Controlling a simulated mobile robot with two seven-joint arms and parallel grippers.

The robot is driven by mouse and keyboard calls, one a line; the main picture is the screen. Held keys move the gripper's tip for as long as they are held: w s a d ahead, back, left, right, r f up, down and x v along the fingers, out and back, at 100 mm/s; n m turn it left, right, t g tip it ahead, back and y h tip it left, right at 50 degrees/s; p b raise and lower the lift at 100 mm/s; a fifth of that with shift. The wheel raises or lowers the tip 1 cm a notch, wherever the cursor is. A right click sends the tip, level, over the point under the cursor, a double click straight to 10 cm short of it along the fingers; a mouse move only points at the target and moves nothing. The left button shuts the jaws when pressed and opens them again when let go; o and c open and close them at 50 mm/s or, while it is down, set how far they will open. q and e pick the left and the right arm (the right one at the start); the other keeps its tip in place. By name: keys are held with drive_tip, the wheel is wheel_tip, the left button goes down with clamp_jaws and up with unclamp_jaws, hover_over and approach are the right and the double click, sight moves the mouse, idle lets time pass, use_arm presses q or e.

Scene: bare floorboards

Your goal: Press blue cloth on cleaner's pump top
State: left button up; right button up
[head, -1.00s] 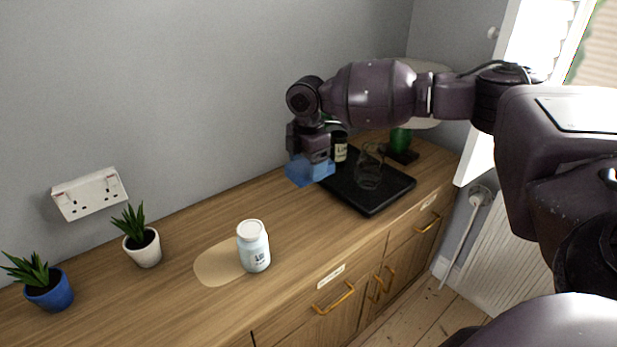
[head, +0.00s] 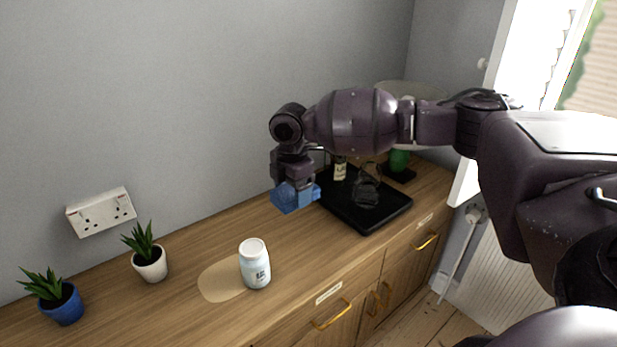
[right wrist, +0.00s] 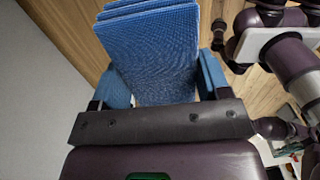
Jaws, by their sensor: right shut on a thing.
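The blue cloth (head: 289,199), a folded pad, is in my right gripper (head: 296,187), over the counter just left of the black tray. In the right wrist view the cloth (right wrist: 155,55) shows as stacked layers between the two fingers of the right gripper (right wrist: 163,88), which is shut on it. A labelled bottle (head: 340,171) stands at the tray's back, its upper part hidden by my arm. No pump top is clearly visible, so I cannot tell which is the cleaner. My left gripper is out of view.
The black tray (head: 365,225) also carries a clear glass vessel (head: 367,190). A green object (head: 399,160) stands behind it on the right. Two potted plants (head: 150,262) (head: 62,302) stand at the left. The counter between the pale bottle and tray is clear.

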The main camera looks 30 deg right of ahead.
drive_tip(key=a+n+p, duration=0.2)
drive_tip(key=a+p, duration=0.3)
drive_tip(key=a, duration=0.3)
drive_tip(key=n+b, duration=0.2)
drive_tip(key=n, duration=0.4)
hover_over(251, 249)
wheel_tip(251, 249, down, 8)
drive_tip(key=shift+r, duration=0.15)
drive_tip(key=shift+f+b, duration=0.6)
drive_tip(key=shift+b, duration=0.05)
drive_tip(key=shift+f, duration=0.45)
idle(0.4)
idle(0.8)
